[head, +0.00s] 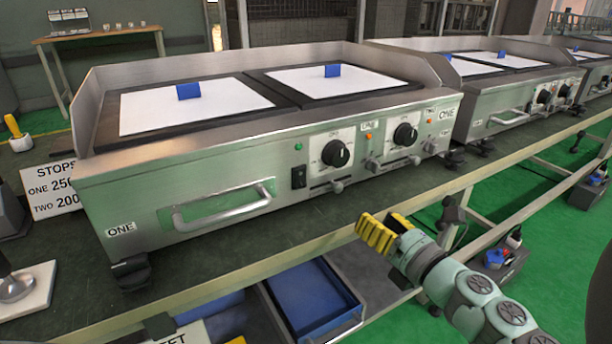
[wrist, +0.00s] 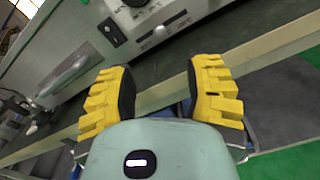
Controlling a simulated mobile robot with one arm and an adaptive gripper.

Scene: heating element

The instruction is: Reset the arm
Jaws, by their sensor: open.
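My gripper (head: 378,234) has yellow ribbed fingers and sits in front of the bench edge, below and to the right of the front panel of the heating unit (head: 205,168). In the wrist view the gripper (wrist: 160,95) is open, with a clear gap between the fingers and nothing in it. It appears apart from the unit. The unit is a steel griddle labelled ONE, with two white plates bearing blue blocks on top. Its panel has two black knobs (head: 336,153), a black switch (head: 298,177) and a bar handle (head: 222,205).
The dark bench top (head: 200,258) runs under the unit, with a pale front edge. Blue bins (head: 312,298) sit on a shelf below. A second griddle (head: 510,95) stands to the right. A STOPS sign (head: 54,188) is at the left.

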